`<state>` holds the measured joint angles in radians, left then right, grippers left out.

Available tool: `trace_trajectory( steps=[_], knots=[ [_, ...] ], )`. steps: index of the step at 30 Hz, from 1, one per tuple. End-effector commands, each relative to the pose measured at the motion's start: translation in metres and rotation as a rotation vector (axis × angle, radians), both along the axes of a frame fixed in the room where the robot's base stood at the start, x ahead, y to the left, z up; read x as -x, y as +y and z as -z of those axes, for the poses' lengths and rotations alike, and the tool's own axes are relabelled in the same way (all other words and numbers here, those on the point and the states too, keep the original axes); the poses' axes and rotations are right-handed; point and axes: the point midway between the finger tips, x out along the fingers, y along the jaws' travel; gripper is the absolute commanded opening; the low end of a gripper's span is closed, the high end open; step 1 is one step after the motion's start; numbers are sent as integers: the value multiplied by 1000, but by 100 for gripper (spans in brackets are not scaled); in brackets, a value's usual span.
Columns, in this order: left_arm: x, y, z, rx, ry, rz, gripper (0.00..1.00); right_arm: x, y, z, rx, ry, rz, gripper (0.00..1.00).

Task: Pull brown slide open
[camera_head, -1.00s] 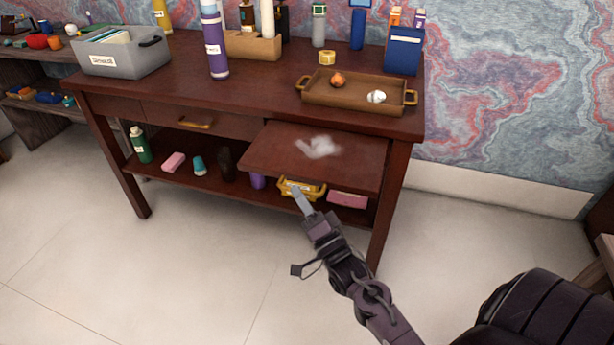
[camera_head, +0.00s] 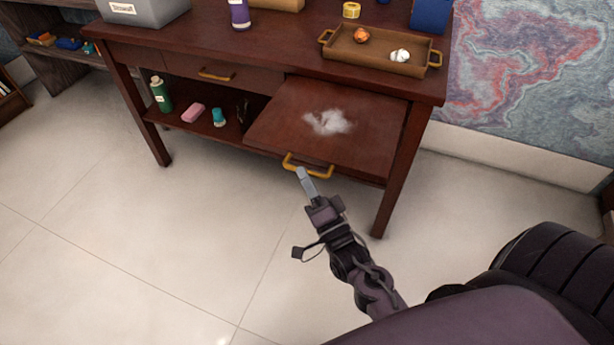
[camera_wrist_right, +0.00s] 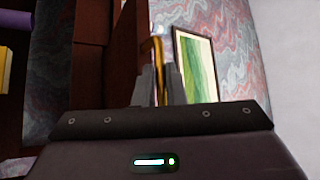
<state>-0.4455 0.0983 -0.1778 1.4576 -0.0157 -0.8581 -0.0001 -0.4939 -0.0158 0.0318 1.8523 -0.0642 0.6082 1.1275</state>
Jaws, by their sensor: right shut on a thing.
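The brown slide (camera_head: 365,125) is a flat dark-wood panel that sticks out from the right front of the desk, with a whitish patch on its top. Its brass handle (camera_head: 308,166) is on the front edge. My right gripper (camera_head: 303,174) is at that handle, below the slide's front edge. In the right wrist view, the handle (camera_wrist_right: 158,62) stands between the two grey fingers (camera_wrist_right: 160,85), which are shut on it. My left gripper is not in view.
A tray (camera_head: 375,50) with an orange thing and a white thing rests on the desktop. A closed drawer (camera_head: 190,68) is left of the slide. Bottles and a pink block (camera_head: 193,113) stand on the lower shelf. The floor in front is clear.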

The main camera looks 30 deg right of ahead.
Motion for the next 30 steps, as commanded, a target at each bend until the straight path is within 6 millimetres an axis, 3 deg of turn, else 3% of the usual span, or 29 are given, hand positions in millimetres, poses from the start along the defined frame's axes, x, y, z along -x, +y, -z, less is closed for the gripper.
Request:
trace_trajectory(
  steps=[1, 2, 6, 17, 30],
  knots=[
    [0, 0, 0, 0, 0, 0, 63, 0, 0, 1, -1, 4, -1, 0],
    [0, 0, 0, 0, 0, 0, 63, 0, 0, 1, -1, 4, -1, 14],
    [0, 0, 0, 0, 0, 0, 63, 0, 0, 1, -1, 2, 0, 32],
    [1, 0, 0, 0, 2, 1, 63, 6, 0, 4, 0, 4, -1, 32],
    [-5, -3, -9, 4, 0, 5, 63, 66, -1, 29, -1, 4, -1, 32]
  ],
)
